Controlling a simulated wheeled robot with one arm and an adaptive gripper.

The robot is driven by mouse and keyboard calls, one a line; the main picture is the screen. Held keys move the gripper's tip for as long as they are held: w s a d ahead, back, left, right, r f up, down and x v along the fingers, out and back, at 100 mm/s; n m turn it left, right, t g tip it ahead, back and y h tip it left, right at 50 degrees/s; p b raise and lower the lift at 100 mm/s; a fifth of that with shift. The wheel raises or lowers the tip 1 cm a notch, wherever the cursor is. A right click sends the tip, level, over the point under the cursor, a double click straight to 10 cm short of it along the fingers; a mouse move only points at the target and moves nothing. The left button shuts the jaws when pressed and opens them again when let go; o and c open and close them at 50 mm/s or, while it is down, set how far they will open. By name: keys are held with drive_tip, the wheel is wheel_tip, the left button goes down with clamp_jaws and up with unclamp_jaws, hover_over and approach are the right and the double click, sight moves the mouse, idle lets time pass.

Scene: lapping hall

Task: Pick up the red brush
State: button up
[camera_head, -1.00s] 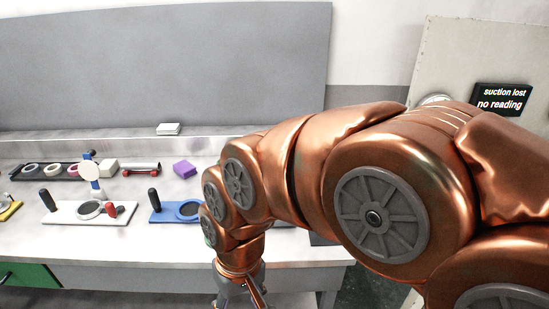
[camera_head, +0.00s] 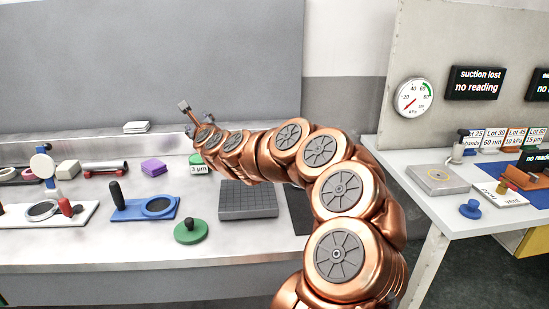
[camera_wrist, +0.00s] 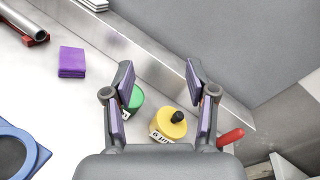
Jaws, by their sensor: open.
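A red, rounded, handle-like piece (camera_wrist: 231,137) shows in the wrist view, just right of the right finger. It may be the red brush; the rest of it is hidden behind my gripper. My gripper (camera_wrist: 159,75) is open and empty, and points down over the back of the bench. In the head view my gripper (camera_head: 187,110) is raised in front of the grey back panel, and no brush can be made out behind my arm.
A yellow pot (camera_wrist: 168,124) with a black knob and a green pot (camera_wrist: 136,100) stand below the fingers. A purple block (camera_wrist: 72,62) lies left. A metal ledge (camera_wrist: 150,45) runs behind them. A grey grooved plate (camera_head: 248,200) and a green disc (camera_head: 190,232) are nearer the front.

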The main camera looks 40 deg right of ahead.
drive_tip(key=s+d+f+m+g+h+b, duration=0.1)
drive_tip(key=s+d+f+m+g+h, duration=0.2)
drive_tip(key=d, duration=0.4)
drive_tip(key=s+d+f+m+g+h+b, duration=0.1)
drive_tip(key=s+d+f+m+h, duration=0.2)
drive_tip(key=d+m, duration=0.4)
drive_tip(key=s+d+f+m+g+h+b, duration=0.1)
drive_tip(key=d+f+m+g+h, duration=0.15)
drive_tip(key=d+f, duration=0.4)
drive_tip(key=shift+m+t+h, duration=0.35)
drive_tip(key=shift+m, duration=0.1)
drive_tip(key=shift+w+d+r+p, duration=0.1)
drive_tip(key=shift+w+d+r, duration=0.4)
drive_tip(key=shift+d, duration=0.85)
drive_tip(key=shift+w+d+r+p, duration=0.15)
drive_tip(key=shift+w+d, duration=0.7)
drive_tip(key=shift+d, duration=0.45)
drive_tip(key=shift+w+d+r+p, duration=0.1)
drive_tip(key=shift+w+d+r, duration=0.4)
drive_tip(key=shift+d, duration=0.85)
drive_tip(key=shift+w+f, duration=0.15)
drive_tip(key=shift+c, duration=0.3)
clamp_jaws()
